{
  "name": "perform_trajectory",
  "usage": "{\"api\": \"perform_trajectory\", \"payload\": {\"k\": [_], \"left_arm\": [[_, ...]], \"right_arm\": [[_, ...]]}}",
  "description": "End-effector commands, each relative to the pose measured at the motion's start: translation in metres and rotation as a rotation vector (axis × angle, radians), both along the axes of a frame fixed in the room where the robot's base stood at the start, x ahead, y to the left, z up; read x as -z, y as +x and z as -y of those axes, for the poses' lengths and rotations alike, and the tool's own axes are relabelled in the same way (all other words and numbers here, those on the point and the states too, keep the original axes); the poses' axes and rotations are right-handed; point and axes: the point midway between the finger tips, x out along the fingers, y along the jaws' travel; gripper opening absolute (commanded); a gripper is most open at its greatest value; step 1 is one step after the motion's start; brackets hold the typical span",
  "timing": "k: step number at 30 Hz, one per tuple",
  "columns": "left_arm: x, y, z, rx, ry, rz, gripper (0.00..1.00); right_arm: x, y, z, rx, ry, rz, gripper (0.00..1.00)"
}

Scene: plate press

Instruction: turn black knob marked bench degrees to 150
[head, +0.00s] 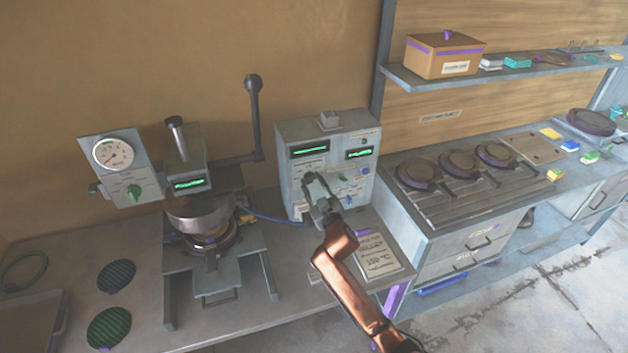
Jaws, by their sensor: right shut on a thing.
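The grey control box (327,135) stands on the bench against the wall, with two green-lit displays on its front; their digits are too small to read. My right gripper (312,184) is at the lower left of the box's front, shut on the black knob. The jaws hide the knob and its degree marks, so its setting cannot be read. A card (380,262) with "150 °C" on it lies on the bench to the right of my right arm. My left gripper is not in view.
Smaller blue knobs sit on the box's right side. A counter with several round irons (465,163) stands to the right.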

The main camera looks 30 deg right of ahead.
Motion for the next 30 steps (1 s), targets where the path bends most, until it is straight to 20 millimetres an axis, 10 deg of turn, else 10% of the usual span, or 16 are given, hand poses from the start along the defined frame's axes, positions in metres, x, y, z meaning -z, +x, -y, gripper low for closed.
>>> {"api": "perform_trajectory", "payload": {"k": [30], "left_arm": [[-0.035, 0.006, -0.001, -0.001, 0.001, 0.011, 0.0]], "right_arm": [[0.0, 0.0, -0.001, -0.002, -0.436, -0.103, 0.04]]}}
